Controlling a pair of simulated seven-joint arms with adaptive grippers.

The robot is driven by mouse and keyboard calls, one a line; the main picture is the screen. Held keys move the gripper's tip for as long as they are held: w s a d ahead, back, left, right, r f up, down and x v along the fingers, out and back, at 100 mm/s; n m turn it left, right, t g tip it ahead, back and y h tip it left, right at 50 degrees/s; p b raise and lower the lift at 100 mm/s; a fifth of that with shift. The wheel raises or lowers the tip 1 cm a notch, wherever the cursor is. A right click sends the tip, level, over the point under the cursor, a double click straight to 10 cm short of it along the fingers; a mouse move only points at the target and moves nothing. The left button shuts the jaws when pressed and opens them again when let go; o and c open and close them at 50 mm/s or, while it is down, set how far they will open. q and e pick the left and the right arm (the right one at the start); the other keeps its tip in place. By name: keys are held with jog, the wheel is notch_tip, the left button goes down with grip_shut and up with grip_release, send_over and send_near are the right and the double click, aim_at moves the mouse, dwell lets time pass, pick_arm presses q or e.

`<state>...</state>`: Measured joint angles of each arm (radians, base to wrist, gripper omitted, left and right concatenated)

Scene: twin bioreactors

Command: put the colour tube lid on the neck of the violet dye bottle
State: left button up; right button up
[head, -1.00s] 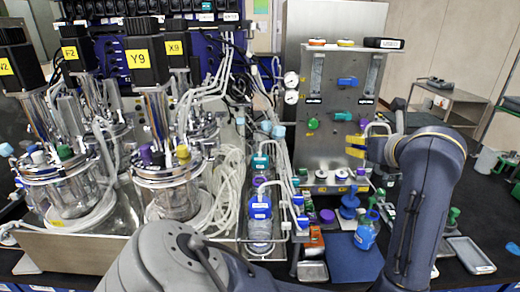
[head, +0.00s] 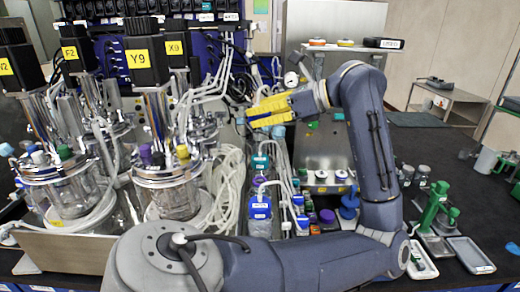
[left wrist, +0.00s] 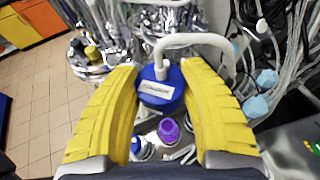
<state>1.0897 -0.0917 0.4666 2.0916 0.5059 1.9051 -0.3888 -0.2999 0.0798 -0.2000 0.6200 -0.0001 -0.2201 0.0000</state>
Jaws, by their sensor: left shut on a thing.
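My left gripper (head: 270,110) is raised in the middle of the head view, its yellow fingers pointing left. In the left wrist view, the fingers (left wrist: 160,85) are shut on the blue colour tube lid (left wrist: 161,92), which has a white label and a thin pale tube arching from its top. Beyond it is a violet round top (left wrist: 168,130), lower down; I cannot tell whether this is the violet dye bottle. In the head view, a violet bottle top shows only partly between teal and blue lids. My right gripper is not in view.
Lidded bottles, including a blue-lidded one (head: 260,211), stand in a rack beside bundled clear tubes (head: 222,180). Glass bioreactors (head: 168,195) stand on the left.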

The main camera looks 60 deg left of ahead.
aim_at(260, 178)
pick_arm(q)
notch_tip(260, 178, down, 19)
jog(key=shift+f, duration=0.15)
dwell(0.6)
jog(key=shift+f, duration=0.15)
jog(key=o, duration=1.1)
jog(key=shift+w+d+r, duration=0.1)
jog(key=shift+d+r, duration=0.05)
jog(key=shift+r, duration=0.1)
jog(key=v, duration=1.1)
jog(key=shift+w+d+r, duration=0.1)
jog(key=shift+w+d, duration=0.1)
jog(key=shift+d, duration=0.05)
